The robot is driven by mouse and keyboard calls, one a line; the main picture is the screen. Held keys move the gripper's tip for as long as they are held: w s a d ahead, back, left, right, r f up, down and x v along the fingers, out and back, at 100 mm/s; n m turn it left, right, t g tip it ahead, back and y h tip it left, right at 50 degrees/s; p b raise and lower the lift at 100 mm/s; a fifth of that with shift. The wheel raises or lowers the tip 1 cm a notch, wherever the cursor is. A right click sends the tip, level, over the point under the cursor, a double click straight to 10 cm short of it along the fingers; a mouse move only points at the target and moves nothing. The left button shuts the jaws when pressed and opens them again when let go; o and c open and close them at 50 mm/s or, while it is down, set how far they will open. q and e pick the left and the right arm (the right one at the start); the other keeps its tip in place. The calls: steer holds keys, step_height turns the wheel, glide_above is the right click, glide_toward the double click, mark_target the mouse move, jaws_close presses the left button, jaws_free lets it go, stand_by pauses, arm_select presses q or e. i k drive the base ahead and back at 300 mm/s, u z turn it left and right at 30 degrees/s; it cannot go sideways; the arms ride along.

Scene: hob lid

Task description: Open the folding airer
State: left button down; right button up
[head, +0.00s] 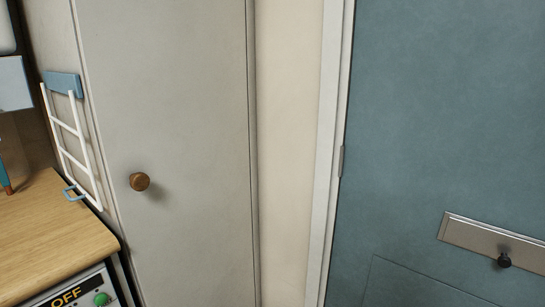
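The folding airer (72,145) is a white ladder-like rack with several bars. It hangs from a blue bracket (64,85) at the left of the head view and lies close against the wall, folded up. A small blue loop handle (75,193) is at its lower end, near the wooden worktop's back right corner. Neither of my grippers is in view.
A wooden worktop (50,235) is at lower left, above a panel marked OFF with a green knob (101,299). A grey cupboard door (190,120) with a round wooden knob (139,181) is beside the airer. A blue door (450,120) with a metal plate (490,240) is at right.

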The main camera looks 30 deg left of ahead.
mark_target(90, 171)
steer(key=i, duration=1)
steer(key=u, duration=3.2)
